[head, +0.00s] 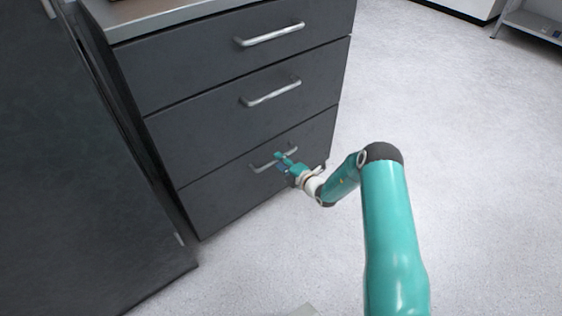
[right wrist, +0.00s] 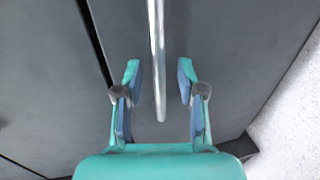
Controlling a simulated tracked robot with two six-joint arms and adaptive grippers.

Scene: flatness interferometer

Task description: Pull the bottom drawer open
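The bottom drawer (head: 230,195) is the lowest of three dark grey drawers and looks closed, its front level with the others. Its silver bar handle (head: 262,167) is partly hidden by my right gripper (head: 280,161). In the right wrist view my right gripper (right wrist: 159,80) is open, and the handle (right wrist: 159,60) runs between its two fingers, with a gap on both sides. I cannot tell whether the handle lies deep enough to be between the pads. My left gripper is not in view.
The middle drawer (head: 215,110) and top drawer (head: 190,65) above also look closed. A dark panel (head: 75,170) stands close to the left. The pale speckled floor (head: 465,160) is clear in front and to the right. A shelf (head: 535,25) stands far off at the top right.

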